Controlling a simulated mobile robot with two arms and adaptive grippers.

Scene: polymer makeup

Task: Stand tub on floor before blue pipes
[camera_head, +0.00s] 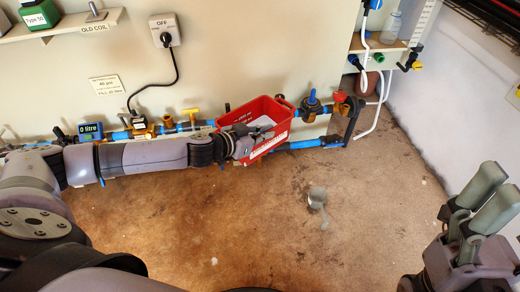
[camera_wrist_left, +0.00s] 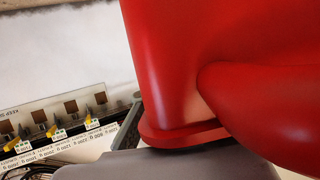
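The red tub (camera_head: 278,142), open at the top with white inside, is at the blue pipes (camera_head: 317,143) along the wall. It looks tilted in the head view; I cannot tell whether its base touches the floor. My left gripper (camera_head: 248,143) is at its near left wall and appears shut on that wall. In the left wrist view the red tub (camera_wrist_left: 170,70) fills the right side, with its rim against a grey finger (camera_wrist_left: 165,165). The other finger is hidden there. My right gripper (camera_head: 492,197) is empty at the lower right, its fingers apart.
Valves, a yellow tap (camera_head: 191,114) and a gauge box (camera_head: 90,131) line the wall. A shelf (camera_head: 385,57) hangs at the upper right.

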